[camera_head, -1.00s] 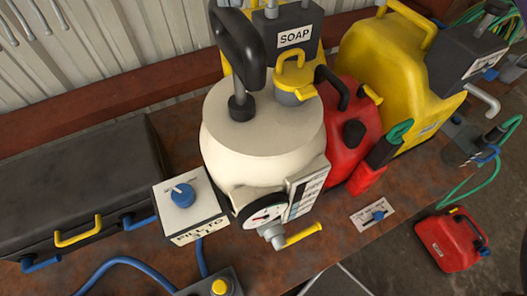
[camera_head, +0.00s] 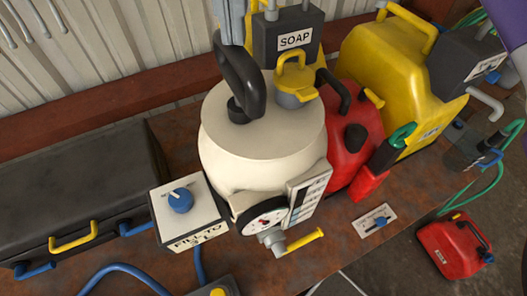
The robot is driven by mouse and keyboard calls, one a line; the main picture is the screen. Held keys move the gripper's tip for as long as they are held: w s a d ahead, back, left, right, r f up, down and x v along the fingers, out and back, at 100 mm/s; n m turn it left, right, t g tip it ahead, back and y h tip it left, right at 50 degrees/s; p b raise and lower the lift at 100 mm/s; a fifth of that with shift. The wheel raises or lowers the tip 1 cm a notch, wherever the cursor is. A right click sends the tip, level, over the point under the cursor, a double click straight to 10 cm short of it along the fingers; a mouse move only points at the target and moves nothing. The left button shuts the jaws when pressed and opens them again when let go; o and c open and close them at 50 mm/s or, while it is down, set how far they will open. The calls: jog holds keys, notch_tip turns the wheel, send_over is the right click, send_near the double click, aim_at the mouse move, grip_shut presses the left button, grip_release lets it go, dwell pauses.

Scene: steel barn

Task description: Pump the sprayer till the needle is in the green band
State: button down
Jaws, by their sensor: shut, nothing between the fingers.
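The sprayer is a cream tank (camera_head: 262,140) standing on the rusty bench. Its black pump handle (camera_head: 238,70) is down, close to the tank top, with almost no rod showing. My gripper (camera_head: 232,38) comes in from the top edge, its pale fingers shut and empty, at the top of the handle; I cannot tell whether they touch it. The round gauge (camera_head: 262,218) is on the tank's lower front, tilted and partly cut by the white label panel. Its needle and coloured marks are too small to read surely.
A dial box (camera_head: 185,210) stands left of the tank, with a black case (camera_head: 80,195) beyond. A yellow relief cap (camera_head: 295,72), soap jug (camera_head: 294,38), red can (camera_head: 350,125) and yellow can (camera_head: 395,80) crowd the back and right. A yellow lever (camera_head: 305,240) sticks out below the gauge.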

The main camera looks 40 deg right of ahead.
jog(key=shift+f, duration=0.9)
jog(key=shift+r+p, duration=1.05)
jog(key=shift+r, duration=2.85)
jog(key=shift+f+b, duration=1.3)
jog(key=shift+f, duration=2.55)
jog(key=shift+r+p, duration=1.3)
jog(key=shift+r, duration=2.6)
jog(key=shift+f, duration=0.15)
